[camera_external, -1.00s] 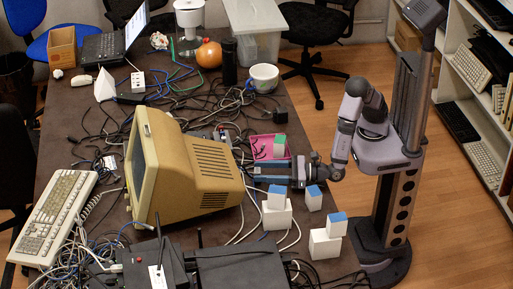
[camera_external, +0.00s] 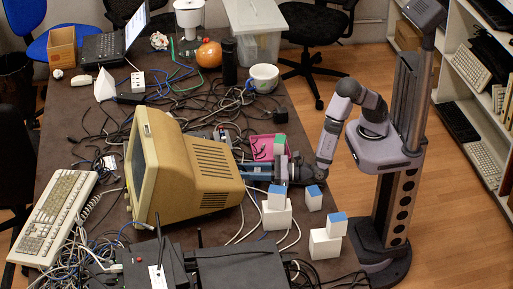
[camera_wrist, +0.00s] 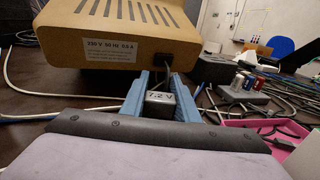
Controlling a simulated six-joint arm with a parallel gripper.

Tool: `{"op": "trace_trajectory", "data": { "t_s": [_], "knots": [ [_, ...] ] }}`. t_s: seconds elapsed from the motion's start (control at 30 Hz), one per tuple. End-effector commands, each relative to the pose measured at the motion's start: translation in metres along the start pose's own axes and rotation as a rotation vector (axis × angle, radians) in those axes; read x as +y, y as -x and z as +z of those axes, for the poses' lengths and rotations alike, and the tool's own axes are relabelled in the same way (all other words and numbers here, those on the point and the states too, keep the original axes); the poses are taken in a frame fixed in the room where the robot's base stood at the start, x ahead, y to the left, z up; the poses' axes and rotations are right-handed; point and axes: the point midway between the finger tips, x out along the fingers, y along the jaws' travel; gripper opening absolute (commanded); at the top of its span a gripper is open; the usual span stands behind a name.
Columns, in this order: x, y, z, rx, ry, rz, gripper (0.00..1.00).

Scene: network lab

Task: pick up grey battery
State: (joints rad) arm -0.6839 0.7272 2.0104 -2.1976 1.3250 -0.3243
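In the wrist view, the grey battery (camera_wrist: 160,103) is a small dark grey block marked "7.2 V". It is between the two blue fingers of my gripper (camera_wrist: 160,90), close to both of them. I cannot tell whether the fingers press on it or only stand around it. In the external view, my gripper (camera_external: 262,171) is low at the table, to the right of the beige monitor, its fingers pointing left. The battery cannot be made out there.
The beige monitor (camera_external: 205,172) is just beyond the fingertips. A pink tray (camera_external: 262,147) lies beside the gripper. White boxes with blue-topped cubes (camera_external: 277,214) stand in front. A grey holder (camera_wrist: 245,92) carries small red and blue cylinders. Cables cover much of the table (camera_external: 75,130).

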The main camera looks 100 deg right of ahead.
Motion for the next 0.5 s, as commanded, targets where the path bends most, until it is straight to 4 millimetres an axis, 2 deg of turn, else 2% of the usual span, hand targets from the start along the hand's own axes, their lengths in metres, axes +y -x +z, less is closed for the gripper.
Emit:
{"op": "trace_trajectory", "data": {
  "t_s": [0.3, 0.5],
  "knots": [
    [0.000, 0.000, 0.003, -0.001, -0.001, 0.000, 0.04],
    [0.000, 0.000, 0.024, -0.004, -0.004, -0.001, 0.04]
  ]
}}
